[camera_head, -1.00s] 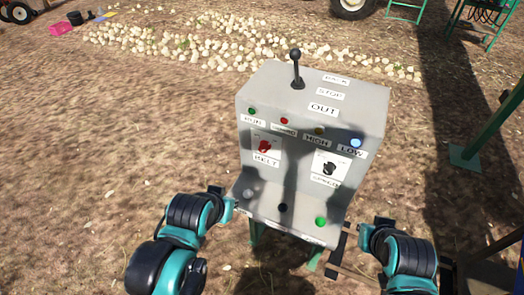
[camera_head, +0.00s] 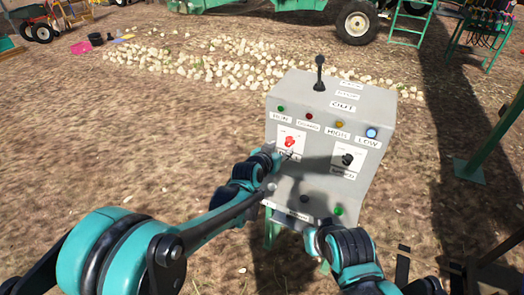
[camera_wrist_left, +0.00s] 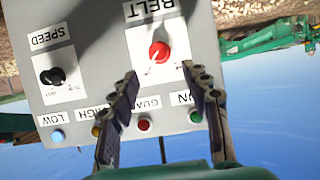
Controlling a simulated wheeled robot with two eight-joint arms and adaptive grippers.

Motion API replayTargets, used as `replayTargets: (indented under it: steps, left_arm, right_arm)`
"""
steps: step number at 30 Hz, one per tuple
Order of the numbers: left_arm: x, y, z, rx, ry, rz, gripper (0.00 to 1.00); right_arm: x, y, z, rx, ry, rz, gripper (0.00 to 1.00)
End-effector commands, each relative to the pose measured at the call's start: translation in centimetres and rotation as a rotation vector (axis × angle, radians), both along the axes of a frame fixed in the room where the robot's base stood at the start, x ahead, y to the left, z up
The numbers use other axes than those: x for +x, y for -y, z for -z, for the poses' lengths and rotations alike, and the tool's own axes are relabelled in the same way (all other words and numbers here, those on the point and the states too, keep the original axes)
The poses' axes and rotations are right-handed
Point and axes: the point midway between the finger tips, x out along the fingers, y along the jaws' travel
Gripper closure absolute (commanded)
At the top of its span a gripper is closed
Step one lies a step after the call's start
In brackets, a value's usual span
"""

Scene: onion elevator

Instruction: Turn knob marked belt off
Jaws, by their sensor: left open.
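The grey control box (camera_head: 320,125) stands in the middle of the head view. Its red belt knob (camera_head: 290,141) sits on a white plate on the left of the front face. In the left wrist view the red knob (camera_wrist_left: 159,52) shows upside down under the BELT label (camera_wrist_left: 153,12). My left gripper (camera_head: 276,155) is just below and left of the knob. In the left wrist view its fingers (camera_wrist_left: 160,75) are open, apart on either side of the knob's line, with nothing between them. My right gripper (camera_head: 316,238) is low in front of the box; its fingers are unclear.
A black speed knob (camera_head: 347,159) is right of the red one. Indicator lamps, one lit blue (camera_head: 372,132), line the panel above. A black lever (camera_head: 319,72) stands on top. Lower buttons, one green (camera_head: 338,211), are close to my right gripper. Onions (camera_head: 225,62) lie behind.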

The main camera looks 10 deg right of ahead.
Motion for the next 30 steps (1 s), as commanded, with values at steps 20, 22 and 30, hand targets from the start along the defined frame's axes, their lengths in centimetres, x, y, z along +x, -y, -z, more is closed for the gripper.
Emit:
replayTargets:
  steps: [20, 22, 30]
  left_arm:
    - [6.1, 5.1, 3.5, -0.007, 0.014, 0.013, 0.53]
    - [6.3, 5.2, 3.6, -0.007, 0.014, 0.013, 0.53]
    - [6.4, 5.2, 3.5, -0.006, 0.014, 0.012, 0.58]
  right_arm:
    - [0.0, 0.0, 1.9, 0.000, 0.000, 0.000, 1.00]
    - [0.0, 0.0, 2.0, 0.000, 0.000, 0.000, 1.00]
    - [0.0, 0.0, 1.9, 0.000, 0.000, 0.000, 1.00]
